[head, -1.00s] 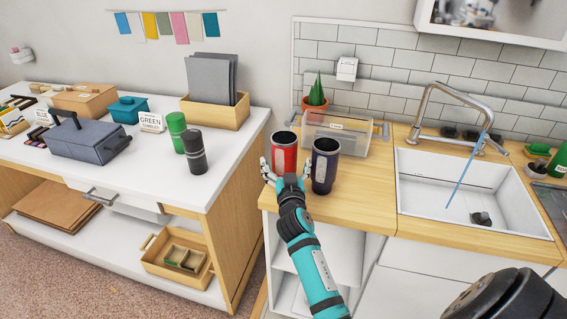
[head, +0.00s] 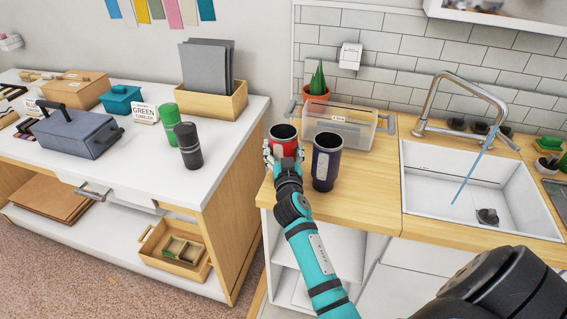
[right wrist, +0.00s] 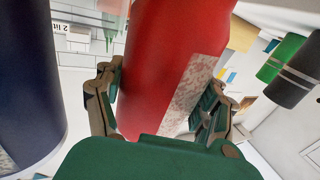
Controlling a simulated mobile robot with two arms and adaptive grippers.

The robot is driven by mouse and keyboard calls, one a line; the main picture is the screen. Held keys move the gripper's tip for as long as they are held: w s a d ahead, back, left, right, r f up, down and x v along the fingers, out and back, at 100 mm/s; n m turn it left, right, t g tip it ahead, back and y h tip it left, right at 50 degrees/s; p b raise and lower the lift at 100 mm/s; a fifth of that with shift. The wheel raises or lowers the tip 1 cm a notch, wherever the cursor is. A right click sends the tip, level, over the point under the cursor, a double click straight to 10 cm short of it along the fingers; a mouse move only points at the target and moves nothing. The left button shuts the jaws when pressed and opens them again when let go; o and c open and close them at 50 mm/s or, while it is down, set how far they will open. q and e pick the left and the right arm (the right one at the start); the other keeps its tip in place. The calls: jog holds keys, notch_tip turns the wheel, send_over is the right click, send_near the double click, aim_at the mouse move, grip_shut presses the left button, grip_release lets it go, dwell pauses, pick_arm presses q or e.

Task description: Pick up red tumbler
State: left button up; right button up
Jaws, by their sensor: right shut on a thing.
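The red tumbler (head: 284,133) stands upright on the wooden counter near its left edge. It has a dark open top and a pale label. It fills the middle of the right wrist view (right wrist: 172,65), with one finger on each side. My right gripper (head: 284,156) is shut around its body, and the hand hides its lower part in the head view. I cannot tell whether its base touches the counter. My left gripper does not show.
A navy tumbler (head: 325,163) stands close to the right of my gripper. Behind are a clear plastic box (head: 345,128) and a potted plant (head: 317,92). A sink (head: 470,185) lies to the right. Green (head: 168,118) and black (head: 189,148) tumblers stand on the white table.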

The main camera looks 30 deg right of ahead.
jog(key=shift+f, duration=0.15)
jog(key=shift+c, duration=1.4)
jog(key=shift+r, duration=0.4)
notch_tip(320, 180, up, 9)
jog(key=shift+f+p, duration=0.1)
jog(key=shift+p, duration=0.25)
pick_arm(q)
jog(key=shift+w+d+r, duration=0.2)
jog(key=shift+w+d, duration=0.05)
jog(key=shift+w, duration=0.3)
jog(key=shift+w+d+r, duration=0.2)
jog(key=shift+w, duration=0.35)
pick_arm(e)
jog(key=shift+r, duration=0.3)
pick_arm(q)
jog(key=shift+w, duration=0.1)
